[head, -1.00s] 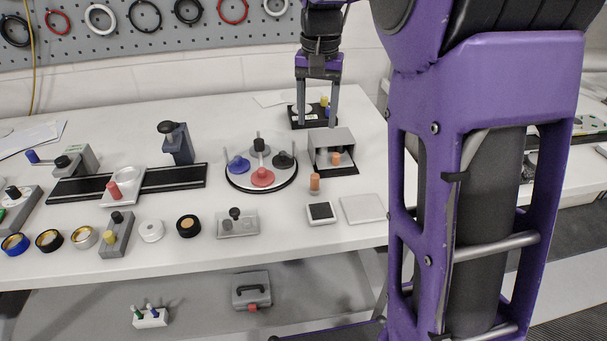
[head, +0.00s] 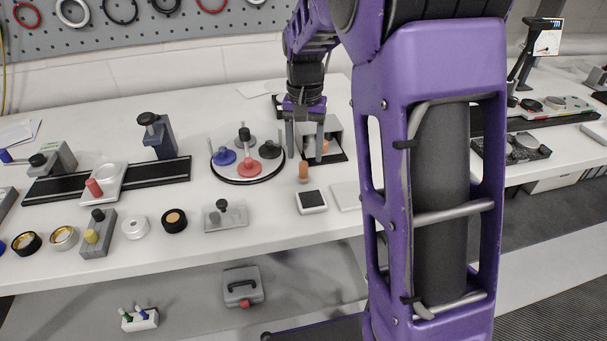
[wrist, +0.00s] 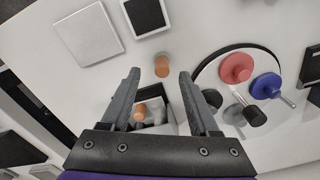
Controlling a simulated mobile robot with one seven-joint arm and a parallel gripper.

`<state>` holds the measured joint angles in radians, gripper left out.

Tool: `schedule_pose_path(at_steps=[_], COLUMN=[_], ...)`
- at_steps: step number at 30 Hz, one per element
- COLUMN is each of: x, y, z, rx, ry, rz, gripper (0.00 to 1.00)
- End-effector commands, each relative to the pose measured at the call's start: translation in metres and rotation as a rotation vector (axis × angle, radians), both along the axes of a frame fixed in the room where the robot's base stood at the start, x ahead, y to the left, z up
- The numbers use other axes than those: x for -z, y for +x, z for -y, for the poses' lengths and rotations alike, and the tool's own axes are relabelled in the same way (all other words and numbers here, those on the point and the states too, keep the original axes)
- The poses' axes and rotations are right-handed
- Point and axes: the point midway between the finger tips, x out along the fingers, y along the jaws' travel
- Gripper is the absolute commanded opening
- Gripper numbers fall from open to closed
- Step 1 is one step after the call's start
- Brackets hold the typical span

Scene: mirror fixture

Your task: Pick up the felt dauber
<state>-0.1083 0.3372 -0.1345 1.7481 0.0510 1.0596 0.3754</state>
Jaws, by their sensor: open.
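A similar orange-topped piece (wrist: 140,111) sits inside the box (head: 333,128). My gripper (head: 305,152) is open and empty, pointing down at the box's left front. In the wrist view its fingertips (wrist: 159,74) lie either side of the front peg in the picture; its height above it is unclear. My fingers partly hide the box.
A round turntable (head: 228,178) with red, blue and dark knobbed pieces stands close left of my gripper.

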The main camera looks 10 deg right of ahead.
Motion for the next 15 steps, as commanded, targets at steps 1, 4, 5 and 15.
schedule_pose_path(at_steps=[1, 4, 5, 15], x=[0.003, 0.012, 0.016, 0.052], y=[0.0, 0.001, 0.002, 0.006], z=[0.0, 0.0, -0.001, -0.001], rx=[0.0, 0.0, 0.0, 0.0], ry=[-0.001, -0.001, -0.001, 0.0], rz=[-0.001, -0.004, -0.004, 0.0], gripper=[0.61, 0.61, 0.61, 0.61])
